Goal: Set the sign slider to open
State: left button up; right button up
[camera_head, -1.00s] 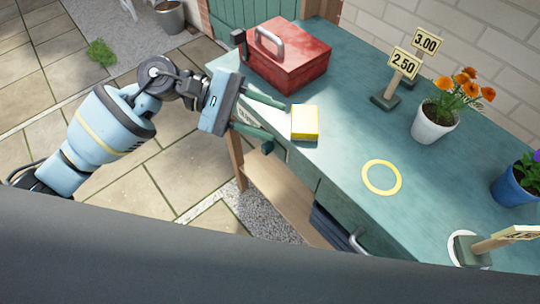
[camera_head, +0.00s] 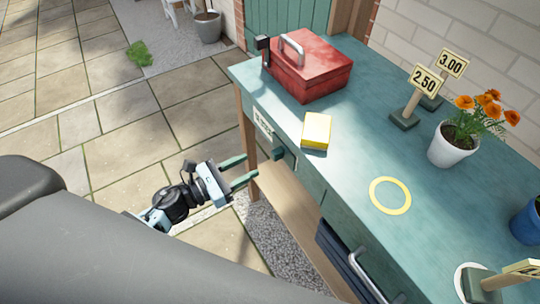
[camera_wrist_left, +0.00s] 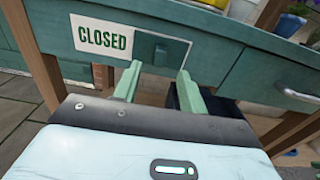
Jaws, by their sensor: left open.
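The sign slider is a dark green plate with a small raised part, set on the bench's front face; it shows in the left wrist view (camera_wrist_left: 174,47) and in the head view (camera_head: 284,156). A white sign reading CLOSED (camera_wrist_left: 102,38) is exposed just to its left; in the head view the sign (camera_head: 262,121) is steeply angled. My left gripper (camera_head: 252,165) is open and empty in front of the bench. In the left wrist view its green fingertips (camera_wrist_left: 158,72) point at the slider's lower part, one on each side. I cannot tell whether they touch it.
On the green bench (camera_head: 345,160) stand a red toolbox (camera_head: 312,75), a yellow block (camera_head: 316,130), price signs (camera_head: 424,80), a white pot (camera_head: 452,148) of orange flowers and a blue pot (camera_head: 527,222). A yellow ring (camera_head: 376,205) marks the top. A drawer handle (camera_head: 368,276) juts out at the front.

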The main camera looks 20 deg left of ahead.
aim_at(272, 153)
pick_arm(q)
jog(key=p+x, duration=0.1)
jog(key=x, duration=0.6)
jog(key=shift+w+d, duration=0.25)
grip_shut()
